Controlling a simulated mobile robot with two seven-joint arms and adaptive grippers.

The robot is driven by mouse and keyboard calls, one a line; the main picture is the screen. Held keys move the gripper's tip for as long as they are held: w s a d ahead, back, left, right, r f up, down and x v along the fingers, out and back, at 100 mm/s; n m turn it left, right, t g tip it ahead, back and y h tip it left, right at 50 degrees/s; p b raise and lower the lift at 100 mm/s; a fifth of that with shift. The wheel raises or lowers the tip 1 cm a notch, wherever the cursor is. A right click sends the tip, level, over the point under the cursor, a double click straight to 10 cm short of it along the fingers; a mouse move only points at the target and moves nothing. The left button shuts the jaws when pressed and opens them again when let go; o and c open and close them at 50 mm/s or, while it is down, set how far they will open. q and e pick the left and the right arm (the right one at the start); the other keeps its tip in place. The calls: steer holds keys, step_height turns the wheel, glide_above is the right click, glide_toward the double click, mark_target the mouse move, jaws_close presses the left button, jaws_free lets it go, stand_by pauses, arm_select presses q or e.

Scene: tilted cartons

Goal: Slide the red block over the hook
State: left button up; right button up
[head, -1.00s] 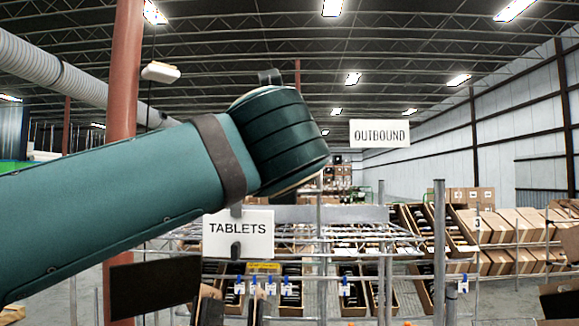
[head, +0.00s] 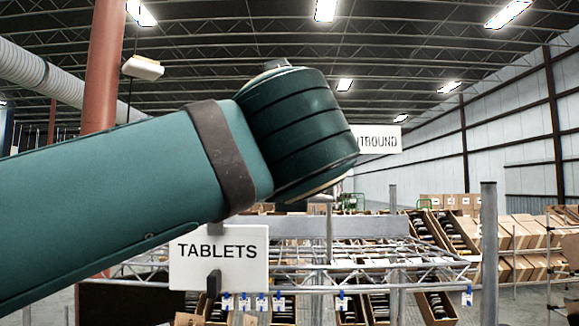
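No red block and no hook can be made out in the head view. A large green arm link of mine comes in from the left and covers much of the left and middle of the picture. Neither gripper shows, so I cannot tell what either one holds.
A metal rack (head: 300,228) with tilted cartons (head: 437,305) stands ahead, with a TABLETS sign (head: 218,258) and blue clips (head: 342,301). A grey post (head: 489,250) rises at right. More cartons (head: 515,245) stand behind it. A red column (head: 103,70) and an OUTBOUND sign (head: 380,140) stand farther back.

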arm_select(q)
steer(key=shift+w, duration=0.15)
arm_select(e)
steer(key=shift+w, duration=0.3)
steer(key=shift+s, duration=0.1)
arm_select(q)
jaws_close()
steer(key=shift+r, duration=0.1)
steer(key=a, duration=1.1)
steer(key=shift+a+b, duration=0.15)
steer(key=shift+b, duration=0.2)
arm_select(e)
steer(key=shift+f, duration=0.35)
